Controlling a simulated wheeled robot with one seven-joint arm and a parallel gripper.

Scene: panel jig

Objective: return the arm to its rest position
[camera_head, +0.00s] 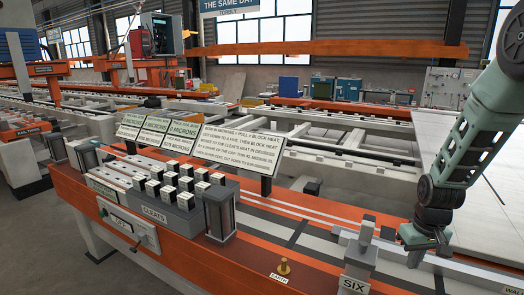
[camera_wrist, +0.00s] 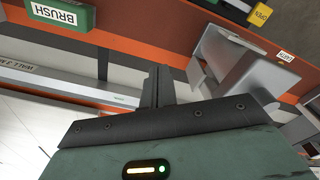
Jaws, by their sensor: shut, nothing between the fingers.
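My arm (camera_head: 478,135) comes down from the upper right of the head view, its green links bent at a dark joint. My gripper (camera_head: 414,258) points down low over the right part of the orange bench, behind and right of the block labelled SIX. In the wrist view my gripper (camera_wrist: 158,84) shows as two dark fingers pressed together with nothing between them. Whether the fingertips touch anything below cannot be told.
The SIX block (camera_head: 354,283) and a brass EARTH post (camera_head: 283,267) stand at the bench's front. The CLEATS rack (camera_head: 170,200) is to the left, below tilted sign plates (camera_head: 240,144). A pale panel (camera_head: 490,190) lies at right. A green BRUSH label (camera_wrist: 60,14) shows in the wrist view.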

